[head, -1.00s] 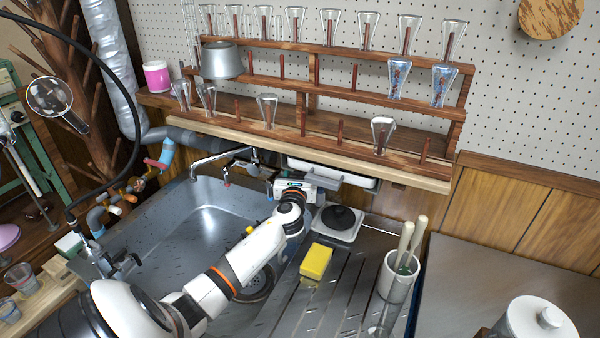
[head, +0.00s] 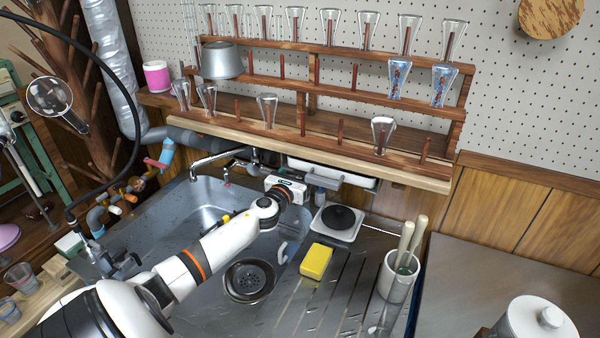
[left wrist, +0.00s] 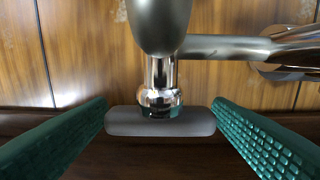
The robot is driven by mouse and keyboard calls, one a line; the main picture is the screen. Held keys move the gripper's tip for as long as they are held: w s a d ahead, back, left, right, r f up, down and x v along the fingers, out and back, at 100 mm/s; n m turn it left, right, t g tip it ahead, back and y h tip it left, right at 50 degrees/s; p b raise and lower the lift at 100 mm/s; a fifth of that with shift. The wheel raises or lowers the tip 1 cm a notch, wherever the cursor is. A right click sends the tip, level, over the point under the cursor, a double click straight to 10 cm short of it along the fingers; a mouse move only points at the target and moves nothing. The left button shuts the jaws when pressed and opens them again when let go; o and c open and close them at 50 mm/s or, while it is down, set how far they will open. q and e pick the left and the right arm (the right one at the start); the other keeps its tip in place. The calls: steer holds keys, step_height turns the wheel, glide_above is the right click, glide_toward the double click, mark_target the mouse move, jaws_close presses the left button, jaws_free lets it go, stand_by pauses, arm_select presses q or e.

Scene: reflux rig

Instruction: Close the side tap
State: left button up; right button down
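In the left wrist view a grey bar handle (left wrist: 160,121) sits on a chrome stem (left wrist: 160,78) below a grey tap body (left wrist: 160,22). A pipe runs from that body to the right, to a round wall fitting. My left gripper (left wrist: 160,106) is open. Its green ribbed fingers stand on either side of the bar, with a small gap at each end. In the head view my left gripper (head: 319,184) is at the back of the sink, and the handle cannot be made out there. My right gripper is in neither view.
A chrome spout (head: 213,160) stands left of my wrist over the steel sink (head: 185,215). A yellow sponge (head: 316,261) and a white plate with a black disc (head: 338,220) lie on the right. A wooden rack (head: 310,148) with glassware hangs above.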

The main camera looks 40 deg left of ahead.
arm_select(q)
steer(key=shift+s, duration=0.1)
steer(key=v, duration=1.1)
steer(key=shift+s+d, duration=0.15)
steer(key=shift+s, duration=0.25)
